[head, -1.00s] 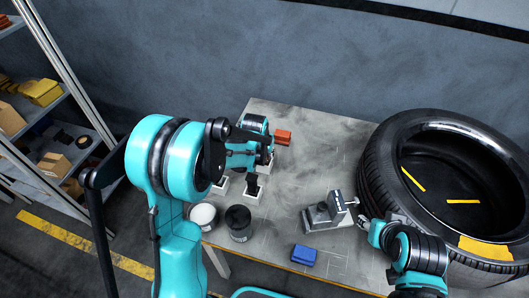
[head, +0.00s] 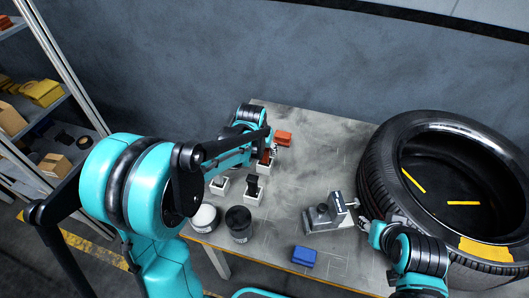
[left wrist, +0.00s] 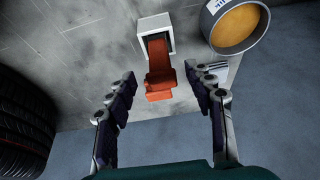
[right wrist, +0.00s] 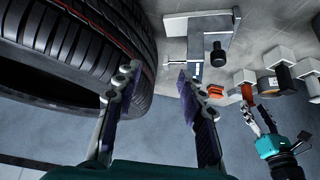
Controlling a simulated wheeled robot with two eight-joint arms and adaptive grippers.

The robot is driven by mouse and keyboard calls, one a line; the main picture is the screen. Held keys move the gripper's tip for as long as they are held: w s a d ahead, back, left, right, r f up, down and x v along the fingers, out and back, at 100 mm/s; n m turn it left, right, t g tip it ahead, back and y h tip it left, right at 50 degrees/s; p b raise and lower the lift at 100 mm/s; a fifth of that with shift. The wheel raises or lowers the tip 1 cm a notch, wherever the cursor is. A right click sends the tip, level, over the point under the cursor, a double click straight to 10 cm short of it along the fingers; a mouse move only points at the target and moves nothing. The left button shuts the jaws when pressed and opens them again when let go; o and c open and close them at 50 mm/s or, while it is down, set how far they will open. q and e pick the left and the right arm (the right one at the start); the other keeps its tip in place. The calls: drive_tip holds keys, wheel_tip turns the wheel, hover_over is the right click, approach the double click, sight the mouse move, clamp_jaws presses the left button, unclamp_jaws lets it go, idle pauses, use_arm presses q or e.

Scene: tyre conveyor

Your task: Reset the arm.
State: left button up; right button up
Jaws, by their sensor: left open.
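My left gripper (head: 272,147) is at the far left part of the table, beside a red-orange tool standing in a white holder. In the left wrist view its fingers (left wrist: 165,86) are spread wide and empty. The red-orange tool (left wrist: 160,78) lies ahead between them, apart from both fingers, with its lower end in the white holder (left wrist: 155,30). My right gripper (head: 365,224) is beside the tyre (head: 374,185), near the grey metal device. In the right wrist view its fingers (right wrist: 157,75) are apart with nothing between them.
The grey metal device (head: 322,219), a blue block (head: 303,256), a red block (head: 283,138), a black can (head: 239,232) and a white can (head: 204,223) stand on the table (head: 300,170). More white holders (head: 252,196) are near the cans. Shelves (head: 40,118) stand at left.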

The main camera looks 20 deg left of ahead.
use_arm(q)
drive_tip(key=s+r+t, duration=0.1)
drive_tip(key=s+r, duration=0.9)
drive_tip(key=s, duration=0.3)
drive_tip(key=s+f+t, duration=0.1)
drive_tip(key=s, duration=0.9)
drive_tip(key=shift+f+t, duration=0.3)
drive_tip(key=shift+f, duration=0.1)
